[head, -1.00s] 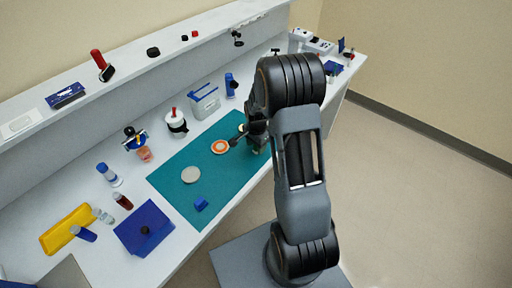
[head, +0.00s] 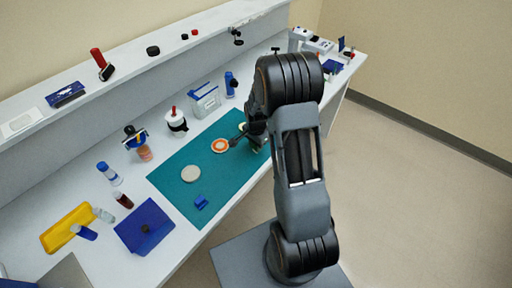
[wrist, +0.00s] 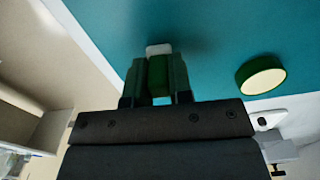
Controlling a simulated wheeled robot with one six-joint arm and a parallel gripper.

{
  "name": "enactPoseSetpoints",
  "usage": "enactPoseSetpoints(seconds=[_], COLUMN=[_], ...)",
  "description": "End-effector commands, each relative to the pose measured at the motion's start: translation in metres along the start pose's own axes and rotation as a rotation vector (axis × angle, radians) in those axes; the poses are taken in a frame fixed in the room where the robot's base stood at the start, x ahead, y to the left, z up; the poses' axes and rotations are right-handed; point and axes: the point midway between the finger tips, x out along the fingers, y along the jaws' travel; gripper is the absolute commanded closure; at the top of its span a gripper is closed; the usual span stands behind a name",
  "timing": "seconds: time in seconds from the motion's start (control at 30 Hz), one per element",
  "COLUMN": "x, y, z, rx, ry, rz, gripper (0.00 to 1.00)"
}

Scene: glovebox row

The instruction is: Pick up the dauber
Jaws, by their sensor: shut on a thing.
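The dauber (wrist: 157,75) is a green block-like piece with a pale end, seen in the wrist view between my fingers. My gripper (wrist: 156,82) is shut on it, one dark finger on each side. The teal mat (wrist: 215,30) lies beyond it; I cannot tell whether the dauber touches the mat. In the head view my gripper (head: 256,144) is over the right end of the mat, and my arm hides most of it and the dauber.
A green-rimmed cream disc (wrist: 262,75) lies on the mat beside my gripper. An orange-and-white disc (head: 220,146), a grey disc (head: 190,173) and a blue block (head: 201,202) lie further left. Bottles and a white-blue box (head: 205,101) stand behind the mat.

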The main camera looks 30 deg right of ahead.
Motion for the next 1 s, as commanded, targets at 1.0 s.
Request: enactPoseSetpoints(seconds=[1.0], x=[-0.109], y=[0.093], z=[0.015], rx=[0.004], ry=[0.003], rz=[-0.003], gripper=[1.0])
